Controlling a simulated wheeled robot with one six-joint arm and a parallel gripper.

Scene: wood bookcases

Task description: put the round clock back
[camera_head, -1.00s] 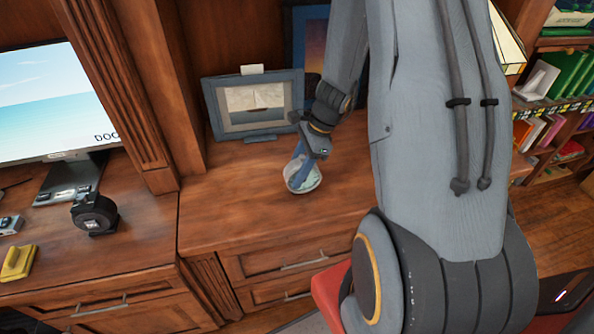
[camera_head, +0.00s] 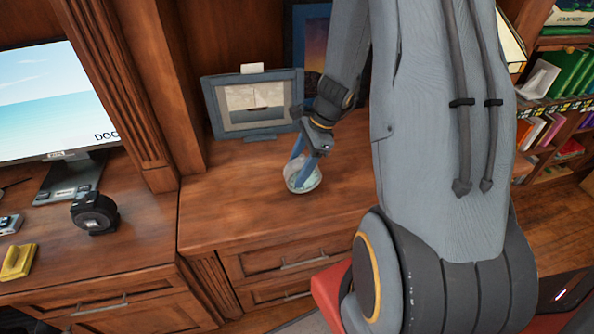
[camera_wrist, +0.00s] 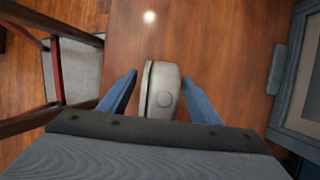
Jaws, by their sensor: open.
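The round clock (camera_head: 306,180), pale with a light rim, stands on the wooden cabinet top in front of the framed sailboat picture. In the wrist view I see the clock (camera_wrist: 162,90) edge-on from above, as a grey-white body. My gripper (camera_wrist: 160,77) is open, with one blue finger on each side of the clock and a visible gap on both sides. In the head view my gripper (camera_head: 303,160) comes down over the clock from above, and a finger partly covers it.
The framed sailboat picture (camera_head: 229,104) stands behind the clock. A monitor (camera_head: 48,100), a black round device (camera_head: 95,212) and a yellow object (camera_head: 18,262) are on the left desk. A bookshelf (camera_head: 562,104) is at the right. The cabinet top left of the clock is clear.

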